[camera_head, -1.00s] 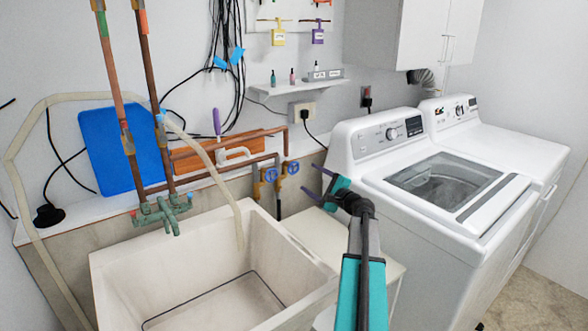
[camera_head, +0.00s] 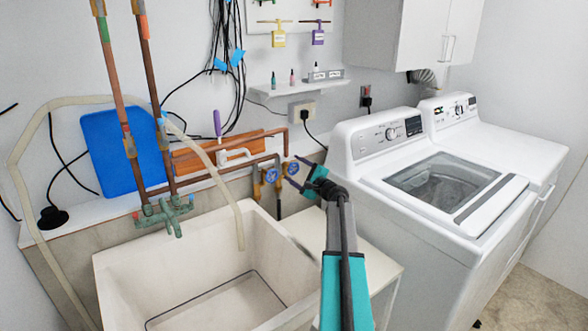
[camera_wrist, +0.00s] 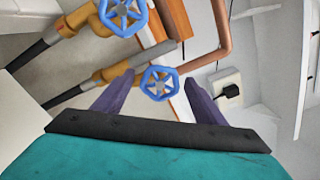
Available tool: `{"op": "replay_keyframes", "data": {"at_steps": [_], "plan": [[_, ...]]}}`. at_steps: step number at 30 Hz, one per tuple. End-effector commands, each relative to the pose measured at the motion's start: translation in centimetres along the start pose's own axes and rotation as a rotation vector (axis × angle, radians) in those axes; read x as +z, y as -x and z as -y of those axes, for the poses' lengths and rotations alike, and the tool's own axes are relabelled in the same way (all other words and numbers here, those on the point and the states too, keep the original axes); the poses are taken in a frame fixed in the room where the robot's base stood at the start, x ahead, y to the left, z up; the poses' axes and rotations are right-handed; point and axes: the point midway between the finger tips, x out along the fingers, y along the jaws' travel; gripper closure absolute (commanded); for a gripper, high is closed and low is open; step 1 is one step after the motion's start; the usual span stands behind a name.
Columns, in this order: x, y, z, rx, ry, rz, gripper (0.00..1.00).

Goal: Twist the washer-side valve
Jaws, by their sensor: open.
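Two blue valve wheels on brass bodies stand side by side behind the sink. The right one, on the washer side (camera_head: 291,168), is partly behind my gripper (camera_head: 297,172). In the wrist view the washer-side valve (camera_wrist: 159,83) shows between the tips of the two purple fingers of my gripper (camera_wrist: 158,80). The fingers are open, one on each side of the wheel, and I see no clear contact. The other valve (camera_head: 270,175) is just to the left; it also shows at the top of the wrist view (camera_wrist: 122,14).
Copper pipes (camera_wrist: 212,40) run close by the valves. A wall outlet with a black plug (camera_head: 302,111) is above them. The white sink (camera_head: 115,262) lies in front, the washer (camera_head: 385,165) to the right, and a shelf (camera_head: 290,89) above.

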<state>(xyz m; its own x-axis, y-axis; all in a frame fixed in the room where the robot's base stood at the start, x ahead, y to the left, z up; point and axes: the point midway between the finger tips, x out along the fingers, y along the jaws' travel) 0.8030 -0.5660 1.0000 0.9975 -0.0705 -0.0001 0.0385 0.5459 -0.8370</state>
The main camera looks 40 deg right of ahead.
Motion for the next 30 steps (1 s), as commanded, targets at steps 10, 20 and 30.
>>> {"op": "replay_keyframes", "data": {"at_steps": [10, 20, 30], "plan": [[0.01, -0.77, -0.02, 0.0, 0.0, -0.001, 0.35], [0.02, -0.75, -0.02, 0.0, 0.0, 0.0, 0.69], [-0.1, -0.75, -0.2, 0.0, 0.022, 0.001, 0.76]]}}
